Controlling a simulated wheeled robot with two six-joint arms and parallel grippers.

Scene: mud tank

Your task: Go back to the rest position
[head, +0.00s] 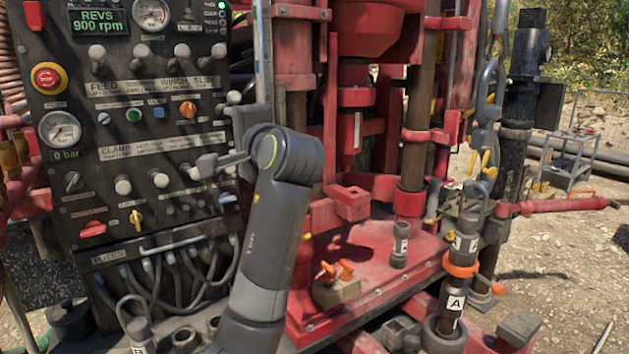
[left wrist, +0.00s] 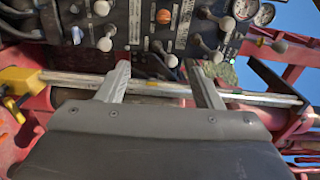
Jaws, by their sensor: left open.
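My left gripper (head: 208,166) is in front of the black control panel (head: 85,190), near the right part of its lower row of levers. The left wrist view shows the same gripper (left wrist: 158,68) with its two grey fingers spread apart and nothing held between them. A silvery rod (left wrist: 165,90) runs across that view by the fingers; I cannot tell whether they touch it. Levers with pale knobs stand beyond the fingertips. My right gripper is in neither view.
The panel carries a red emergency stop (head: 48,78), gauges and several levers close to my left gripper. Red rig parts (head: 350,200) stand to the right. A labelled black tool with an orange ring (head: 461,265) stands upright lower right. Gravel ground (head: 560,255) lies beyond.

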